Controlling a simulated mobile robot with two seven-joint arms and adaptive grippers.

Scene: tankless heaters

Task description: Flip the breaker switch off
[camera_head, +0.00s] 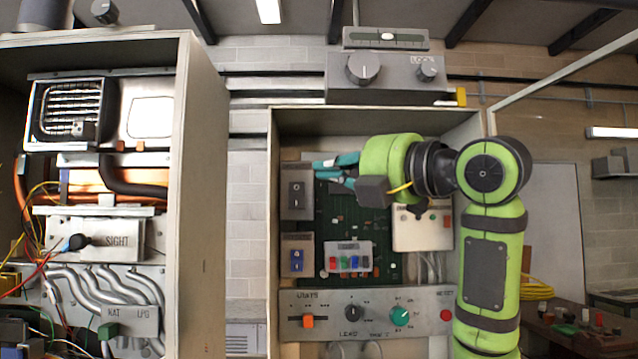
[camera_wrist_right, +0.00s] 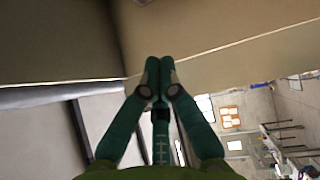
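A black rocker switch (camera_head: 297,195) sits on a grey plate in the upper left of the open middle cabinet. A smaller blue double switch (camera_head: 297,260) sits on a plate below it. No readable label shows which one is the breaker, and I cannot tell the rocker's position. My right gripper (camera_head: 317,169), with teal fingers, points left inside the cabinet, just above and right of the black switch. It looks apart from the switch. In the right wrist view its fingertips (camera_wrist_right: 160,62) meet with nothing between them. My left gripper is out of view.
The middle cabinet's side wall (camera_head: 273,230) stands close left of the switches. A control panel (camera_head: 365,313) with a slider, knobs and a red button lies below. A heater cabinet (camera_head: 198,200) stands at the left, and a table (camera_head: 580,325) with small items at the right.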

